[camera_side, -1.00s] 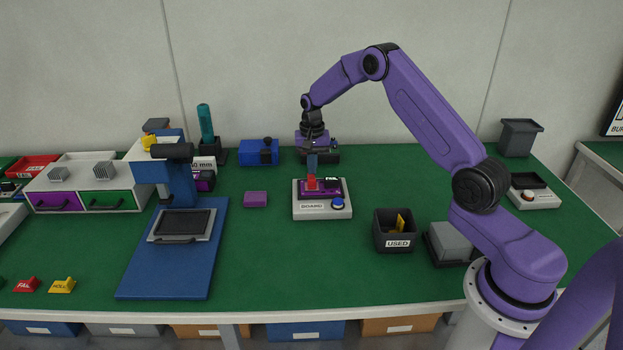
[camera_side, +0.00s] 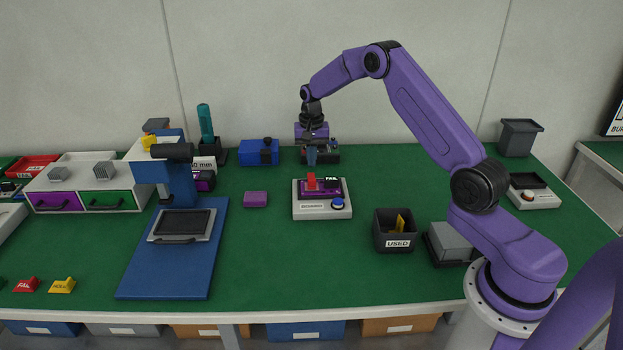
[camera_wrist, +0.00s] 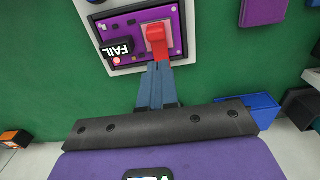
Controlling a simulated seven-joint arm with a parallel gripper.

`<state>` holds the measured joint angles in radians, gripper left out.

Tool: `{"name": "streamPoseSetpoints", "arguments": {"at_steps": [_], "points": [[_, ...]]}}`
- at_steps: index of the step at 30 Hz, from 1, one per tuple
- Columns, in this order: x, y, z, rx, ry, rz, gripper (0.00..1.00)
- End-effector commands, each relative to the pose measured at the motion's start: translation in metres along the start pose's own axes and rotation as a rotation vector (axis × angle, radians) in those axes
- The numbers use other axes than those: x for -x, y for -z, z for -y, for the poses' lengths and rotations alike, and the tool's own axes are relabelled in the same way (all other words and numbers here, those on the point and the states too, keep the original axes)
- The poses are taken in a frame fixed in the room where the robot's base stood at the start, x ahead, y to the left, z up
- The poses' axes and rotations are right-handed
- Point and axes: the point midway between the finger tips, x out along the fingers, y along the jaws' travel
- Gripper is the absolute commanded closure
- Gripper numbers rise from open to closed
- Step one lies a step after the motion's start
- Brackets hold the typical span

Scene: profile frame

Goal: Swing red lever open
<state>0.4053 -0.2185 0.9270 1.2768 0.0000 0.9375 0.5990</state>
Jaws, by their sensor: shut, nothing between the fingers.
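The red lever (camera_side: 311,181) stands on a purple board (camera_side: 322,189) in a grey-white fixture (camera_side: 322,211). In the wrist view the red lever (camera_wrist: 157,38) shows as a red block near the board's edge. My gripper (camera_side: 311,170) is above the fixture, pointing down, with its blue-grey fingers together. In the wrist view the fingertips (camera_wrist: 159,66) are right at the near end of the lever; I cannot tell whether they touch it. Nothing is held between them. A black tag reading FAIL (camera_wrist: 117,49) sits on the board beside the lever.
A blue button (camera_side: 337,203) is on the fixture's front right. A dark bin labelled USED (camera_side: 396,236) stands to the right. A small purple block (camera_side: 255,199) lies to the left. A blue clamp stand (camera_side: 140,272) is farther left. The green bench in front of the fixture is clear.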

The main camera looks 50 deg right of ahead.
Motion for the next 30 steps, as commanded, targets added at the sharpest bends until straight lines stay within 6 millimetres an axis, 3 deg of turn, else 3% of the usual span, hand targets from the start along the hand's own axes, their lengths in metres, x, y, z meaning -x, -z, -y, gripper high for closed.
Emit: {"name": "streamPoseSetpoints", "arguments": {"at_steps": [30], "points": [[0.020,0.009,0.000,0.000,0.000,0.000,1.00]]}}
